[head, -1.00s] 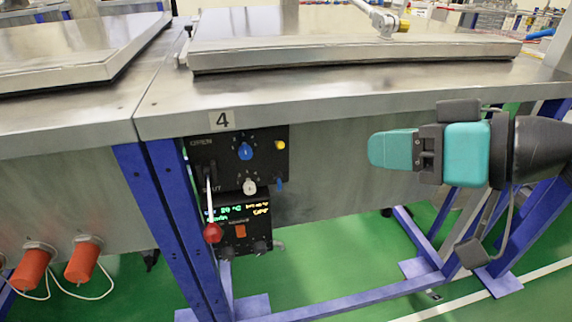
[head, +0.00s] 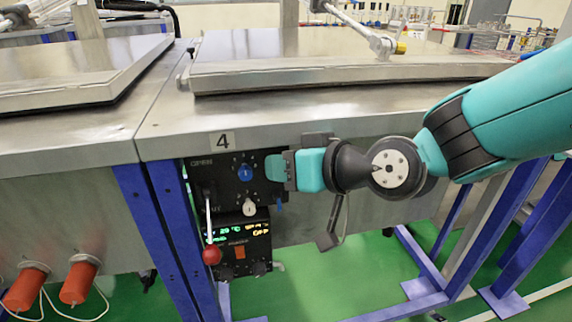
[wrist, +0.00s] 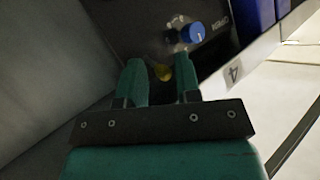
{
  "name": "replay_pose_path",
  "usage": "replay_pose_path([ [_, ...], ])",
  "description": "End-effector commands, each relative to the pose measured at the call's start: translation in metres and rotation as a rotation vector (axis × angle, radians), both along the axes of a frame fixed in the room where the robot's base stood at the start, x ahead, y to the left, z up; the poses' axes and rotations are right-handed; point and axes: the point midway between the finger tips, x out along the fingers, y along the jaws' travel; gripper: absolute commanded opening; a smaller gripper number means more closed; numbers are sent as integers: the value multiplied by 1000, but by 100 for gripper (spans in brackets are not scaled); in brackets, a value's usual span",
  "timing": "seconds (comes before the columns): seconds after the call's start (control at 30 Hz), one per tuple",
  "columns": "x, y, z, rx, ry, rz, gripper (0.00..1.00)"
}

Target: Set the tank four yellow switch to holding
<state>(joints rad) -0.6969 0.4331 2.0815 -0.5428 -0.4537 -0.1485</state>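The yellow switch (wrist: 161,72) sits on the black control panel (head: 227,186) under the "4" label (head: 222,141) of tank four. In the head view my gripper hides the switch. My gripper (head: 272,167) is at the right edge of the panel, pointing at it. I cannot tell whether either finger touches the switch. Which position the switch is in is too small and dark to read.
A blue knob (head: 245,173) and a white knob (head: 249,207) are left of my gripper. A lever with a red ball (head: 211,255) hangs further left. A lit display (head: 238,232) is below. The metal tabletop edge (head: 320,133) runs just above my gripper.

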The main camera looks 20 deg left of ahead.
Motion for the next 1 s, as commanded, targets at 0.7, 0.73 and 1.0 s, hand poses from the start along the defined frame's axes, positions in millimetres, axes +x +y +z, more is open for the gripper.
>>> replay_pose_path([
  [0.7, 0, 1, -4, 9, -15, 0, 0],
  [0.73, 0, 1, -5, 13, -21, 0, 0],
  [1.0, -2, 0, -17, 79, -126, 0, 0],
])
